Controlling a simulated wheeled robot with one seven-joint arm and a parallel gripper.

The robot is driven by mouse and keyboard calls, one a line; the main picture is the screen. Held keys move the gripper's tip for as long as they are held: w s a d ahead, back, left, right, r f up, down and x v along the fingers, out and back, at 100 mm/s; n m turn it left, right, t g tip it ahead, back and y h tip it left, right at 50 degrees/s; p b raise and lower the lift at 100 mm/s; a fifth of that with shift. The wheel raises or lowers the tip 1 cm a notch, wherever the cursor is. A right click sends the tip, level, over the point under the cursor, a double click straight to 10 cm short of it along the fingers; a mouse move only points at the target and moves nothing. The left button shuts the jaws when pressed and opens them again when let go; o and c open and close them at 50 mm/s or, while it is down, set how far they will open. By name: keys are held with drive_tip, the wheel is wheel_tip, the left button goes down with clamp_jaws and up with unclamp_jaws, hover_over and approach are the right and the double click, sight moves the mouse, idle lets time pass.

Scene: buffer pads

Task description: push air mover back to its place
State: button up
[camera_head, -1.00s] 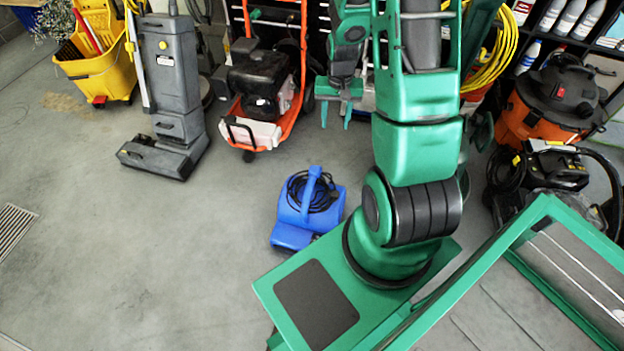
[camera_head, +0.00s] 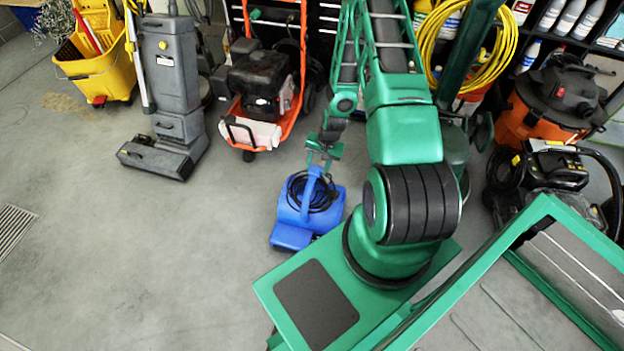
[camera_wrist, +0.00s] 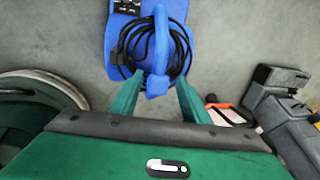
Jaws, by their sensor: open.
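The blue air mover (camera_head: 292,236) stands on the grey floor just left of my green base, with a black cord coiled around its upright blue handle. My gripper (camera_head: 318,162) is at the handle's far side, close above the top of the air mover. In the wrist view the air mover (camera_wrist: 122,35) fills the upper middle. The air mover's underside is hidden.
An orange-framed pressure washer (camera_head: 262,95) stands behind the air mover. A grey floor machine (camera_head: 172,95) and a yellow mop bucket (camera_head: 97,60) are further left. An orange vacuum (camera_head: 552,105) and a black machine (camera_head: 552,165) stand right. The left floor is clear.

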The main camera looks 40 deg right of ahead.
sight(312, 179)
drive_tip(key=f, duration=0.3)
drive_tip(key=w+f, duration=0.1)
drive_tip(key=f, duration=0.2)
drive_tip(key=a+f, duration=0.1)
drive_tip(key=f, duration=0.2)
drive_tip(key=shift+w, duration=0.2)
clamp_jaws()
drive_tip(key=shift+w, duration=0.1)
